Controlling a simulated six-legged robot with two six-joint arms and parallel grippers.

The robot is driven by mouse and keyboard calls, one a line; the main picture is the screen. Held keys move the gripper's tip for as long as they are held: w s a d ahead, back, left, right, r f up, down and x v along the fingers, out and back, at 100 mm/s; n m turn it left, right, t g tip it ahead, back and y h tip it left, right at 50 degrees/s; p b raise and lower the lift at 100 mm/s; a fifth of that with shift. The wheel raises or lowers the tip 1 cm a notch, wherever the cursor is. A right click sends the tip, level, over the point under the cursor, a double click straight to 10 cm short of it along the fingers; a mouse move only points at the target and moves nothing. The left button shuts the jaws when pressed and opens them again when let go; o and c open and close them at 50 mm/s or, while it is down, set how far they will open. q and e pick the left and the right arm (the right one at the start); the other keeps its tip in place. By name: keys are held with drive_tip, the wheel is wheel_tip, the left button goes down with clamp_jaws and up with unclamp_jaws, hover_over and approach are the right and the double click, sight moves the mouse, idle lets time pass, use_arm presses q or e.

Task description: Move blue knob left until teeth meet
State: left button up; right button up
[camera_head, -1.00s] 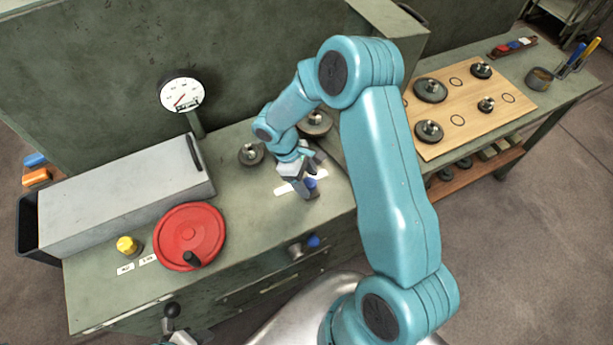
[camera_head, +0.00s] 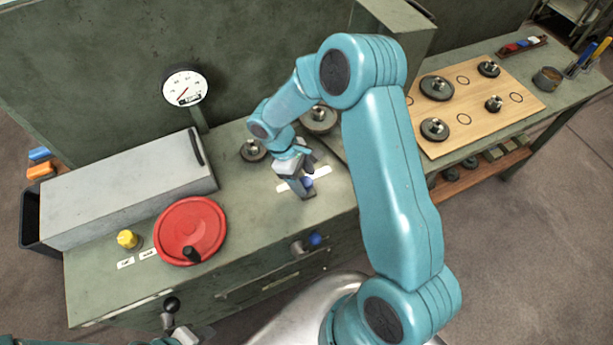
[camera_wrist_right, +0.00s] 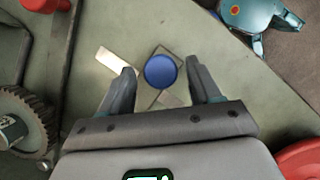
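The blue knob (camera_head: 308,182) stands on a pale slotted plate on the green apron top, partly hidden by my right gripper (camera_head: 306,186) in the head view. In the right wrist view the round blue knob (camera_wrist_right: 160,71) sits between the two fingers of my right gripper (camera_wrist_right: 160,72), with a gap on each side. The gripper is open. A toothed gear (camera_wrist_right: 28,112) shows at the left of the wrist view; whether it meets other teeth is hidden. Part of my left gripper (camera_head: 190,337) shows at the bottom edge of the head view; its fingers are unclear.
A red handwheel (camera_head: 190,230), yellow knob (camera_head: 127,239) and grey box (camera_head: 130,190) stand left. A dial gauge (camera_head: 184,87) stands behind. A second blue knob (camera_head: 315,239) is on the front face. A wooden board (camera_head: 465,125) with gears lies right.

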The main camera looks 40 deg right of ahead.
drive_tip(key=shift+r, duration=0.15)
drive_tip(key=b+v, duration=0.1)
drive_tip(key=v, duration=1.5)
drive_tip(key=shift+w+b, duration=0.15)
drive_tip(key=shift+b, duration=0.25)
drive_tip(key=shift+a, duration=0.2)
